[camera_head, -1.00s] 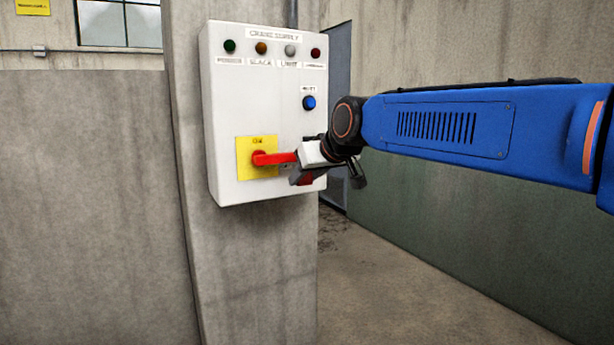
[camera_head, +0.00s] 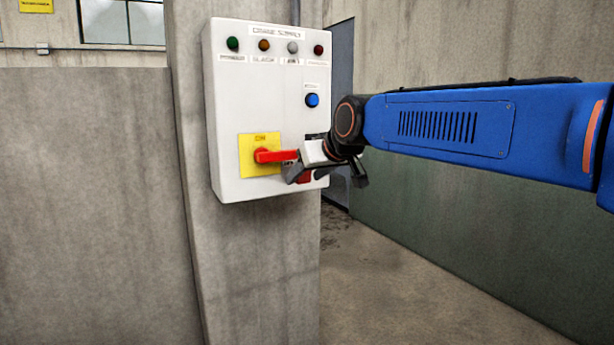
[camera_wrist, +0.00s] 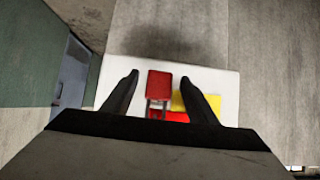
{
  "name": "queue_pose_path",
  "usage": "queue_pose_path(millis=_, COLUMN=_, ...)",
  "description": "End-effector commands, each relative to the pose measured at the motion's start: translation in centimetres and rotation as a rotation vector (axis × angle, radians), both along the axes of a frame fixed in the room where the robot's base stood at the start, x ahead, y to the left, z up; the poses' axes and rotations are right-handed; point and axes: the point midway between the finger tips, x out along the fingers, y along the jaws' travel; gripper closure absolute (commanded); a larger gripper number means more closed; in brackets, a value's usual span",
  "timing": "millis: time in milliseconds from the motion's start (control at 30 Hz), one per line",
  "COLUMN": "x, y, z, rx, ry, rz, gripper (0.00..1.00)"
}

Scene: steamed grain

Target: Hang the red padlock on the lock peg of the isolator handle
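The red padlock (camera_wrist: 159,86) shows between my fingers in the wrist view, with a clear gap on each side. Its grey shackle (camera_wrist: 149,107) points toward the red handle, and some red shows between the shackle legs. I cannot tell whether the shackle is around the peg. In the head view the padlock (camera_head: 305,176) is a partly hidden red patch below my gripper (camera_head: 295,172). The red isolator handle (camera_head: 275,156) lies horizontal on a yellow plate (camera_head: 247,167); its right end meets my gripper in the picture. My gripper (camera_wrist: 159,78) is open around the padlock. The lock peg is hidden.
The white control box (camera_head: 232,110) is mounted on a concrete pillar (camera_head: 255,270). A blue button (camera_head: 311,100) and a row of lamps are above the handle. A green and grey wall (camera_head: 480,215) stands to the right. Open floor (camera_head: 400,300) lies below my arm.

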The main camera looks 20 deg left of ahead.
Motion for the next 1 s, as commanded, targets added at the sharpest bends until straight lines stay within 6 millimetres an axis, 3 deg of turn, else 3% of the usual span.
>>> queue_pose_path(millis=367, x=-0.5, y=-0.6, z=0.6, rx=0.001, ry=-0.001, rz=0.000, gripper=0.47)
queue_pose_path(millis=1000, x=-7.0, y=-8.2, z=7.5, rx=0.001, ry=-0.002, rz=-0.001, gripper=0.47)
